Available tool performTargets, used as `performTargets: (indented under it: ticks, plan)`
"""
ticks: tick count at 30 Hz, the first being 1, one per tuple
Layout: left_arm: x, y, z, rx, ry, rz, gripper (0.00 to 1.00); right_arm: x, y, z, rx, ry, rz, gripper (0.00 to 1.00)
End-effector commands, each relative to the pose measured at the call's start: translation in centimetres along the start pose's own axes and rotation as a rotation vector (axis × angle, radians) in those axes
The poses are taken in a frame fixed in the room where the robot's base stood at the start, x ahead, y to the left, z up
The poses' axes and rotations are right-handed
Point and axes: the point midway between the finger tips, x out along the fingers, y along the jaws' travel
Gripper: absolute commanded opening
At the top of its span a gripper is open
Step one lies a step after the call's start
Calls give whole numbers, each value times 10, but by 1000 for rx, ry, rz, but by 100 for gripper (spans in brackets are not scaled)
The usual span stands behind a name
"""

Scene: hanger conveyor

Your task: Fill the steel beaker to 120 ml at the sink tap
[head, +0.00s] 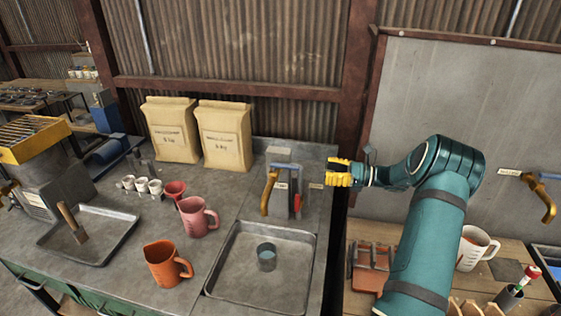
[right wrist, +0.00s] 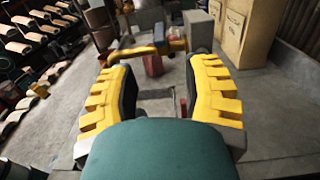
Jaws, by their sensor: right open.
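The steel beaker (head: 266,257) looks like a small blue-grey cup and stands upright in the sink basin (head: 224,277). Its fill level cannot be read. The sink tap (head: 269,193) has a brass spout and a blue-grey lever on top, and stands behind the basin, with its spout just above and behind the beaker. My right gripper (head: 338,173) is open and empty, to the right of the tap and apart from it. In the right wrist view its yellow fingers (right wrist: 160,70) are spread, with the tap (right wrist: 172,44) ahead near their tips. My left gripper is out of view.
An orange jug (head: 163,264), a pink jug (head: 194,217) and small white cups (head: 141,185) stand left of the basin. Two paper sacks (head: 224,136) are against the back wall. Another brass tap (head: 543,200) is at the far right, above a wooden bench.

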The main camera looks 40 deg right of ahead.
Motion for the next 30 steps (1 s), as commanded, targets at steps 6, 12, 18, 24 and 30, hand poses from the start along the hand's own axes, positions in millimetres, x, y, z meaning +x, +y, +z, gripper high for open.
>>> performTargets:
  ticks: [6,12,18,24,30]
  plan:
    - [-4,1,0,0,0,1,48,38,1,2,0,-3,4,48]
    - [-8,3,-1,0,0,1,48,78,1,1,1,-2,4,48]
    - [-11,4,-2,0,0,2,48,110,1,1,0,-2,3,48]
    - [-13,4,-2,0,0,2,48,128,0,0,-1,-1,2,48]
    - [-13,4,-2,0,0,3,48,131,0,0,0,0,0,48]
